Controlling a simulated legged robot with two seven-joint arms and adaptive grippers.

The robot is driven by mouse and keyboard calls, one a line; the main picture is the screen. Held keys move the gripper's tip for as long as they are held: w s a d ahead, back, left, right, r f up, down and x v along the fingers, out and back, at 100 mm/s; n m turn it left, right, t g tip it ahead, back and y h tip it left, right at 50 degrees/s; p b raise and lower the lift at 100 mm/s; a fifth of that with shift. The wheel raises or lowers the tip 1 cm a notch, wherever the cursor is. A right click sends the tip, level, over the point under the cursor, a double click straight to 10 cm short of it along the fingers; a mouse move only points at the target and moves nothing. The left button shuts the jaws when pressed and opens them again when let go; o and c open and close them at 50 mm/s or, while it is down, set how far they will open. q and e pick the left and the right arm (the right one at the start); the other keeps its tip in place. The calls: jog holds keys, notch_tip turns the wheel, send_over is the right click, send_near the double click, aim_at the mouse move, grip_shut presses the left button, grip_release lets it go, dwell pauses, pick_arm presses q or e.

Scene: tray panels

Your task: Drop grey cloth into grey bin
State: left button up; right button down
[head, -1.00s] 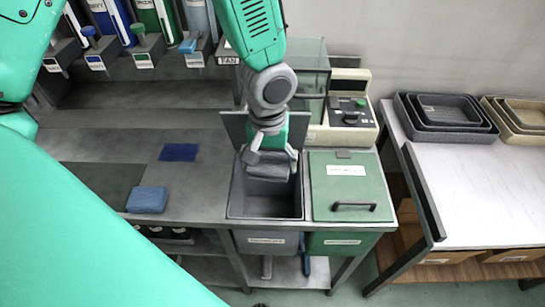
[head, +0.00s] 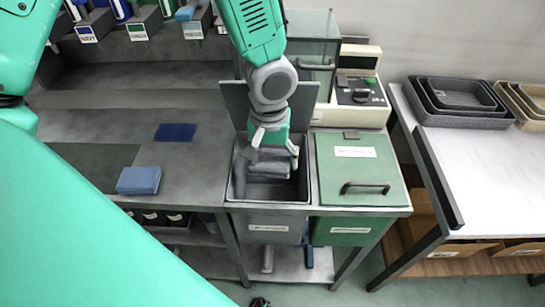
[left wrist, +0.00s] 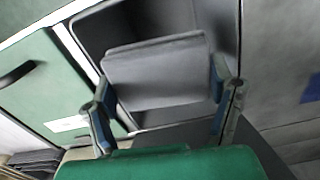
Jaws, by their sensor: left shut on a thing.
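The grey cloth (head: 270,161) is a folded block held in my left gripper (head: 268,155), over the open mouth of the grey bin (head: 240,183). In the left wrist view the grey cloth (left wrist: 157,75) sits between the two fingers of my left gripper (left wrist: 163,100), with the walls of the grey bin (left wrist: 95,35) around it. The bin's lid (head: 240,100) stands raised behind it. How deep the cloth is inside the bin is hard to tell. My right gripper is not in view.
A closed green bin (head: 335,170) with a black handle stands right of the grey bin. A blue cloth (head: 138,180) and a dark blue patch (head: 175,132) lie on the bench to the left. Nested trays (head: 455,100) sit on the right table.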

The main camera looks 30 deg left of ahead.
aim_at(267, 156)
pick_arm(q)
jog(key=o, duration=1.1)
jog(key=shift+a, duration=0.3)
jog(key=shift+r, duration=0.1)
notch_tip(267, 156, up, 12)
jog(key=shift+a+f, duration=0.15)
jog(key=shift+f, duration=0.1)
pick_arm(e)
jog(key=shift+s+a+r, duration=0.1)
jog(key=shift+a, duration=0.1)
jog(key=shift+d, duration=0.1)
